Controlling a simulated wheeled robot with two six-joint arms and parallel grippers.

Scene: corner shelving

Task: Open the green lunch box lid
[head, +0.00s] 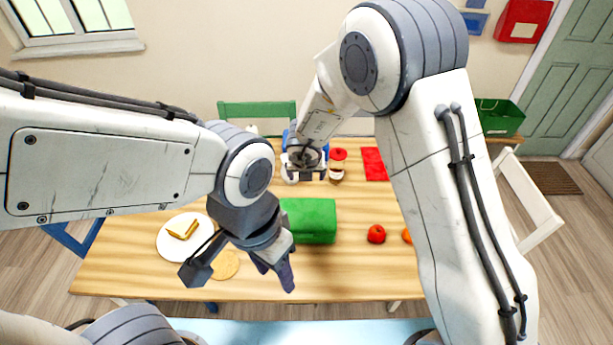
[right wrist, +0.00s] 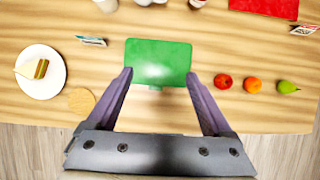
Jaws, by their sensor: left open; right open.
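The green lunch box (head: 309,221) stands on the wooden table, with its lid down as far as I can see. In the right wrist view the lunch box (right wrist: 158,58) lies between and beyond the fingertips of my right gripper (right wrist: 160,76), with a small tab at its near edge. My right gripper is open and empty; in the head view (head: 304,168) it is above the table's far side, behind the box. My left gripper (head: 239,282) is open and empty at the box's left front, and its wrist partly covers the box's left side.
A white plate (head: 166,250) with a sandwich and a round tan disc (head: 226,266) lie left of the box. A red apple (head: 376,234) and an orange fruit (head: 407,236) lie right. A jar (head: 337,174) and a red cloth (head: 374,164) are behind.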

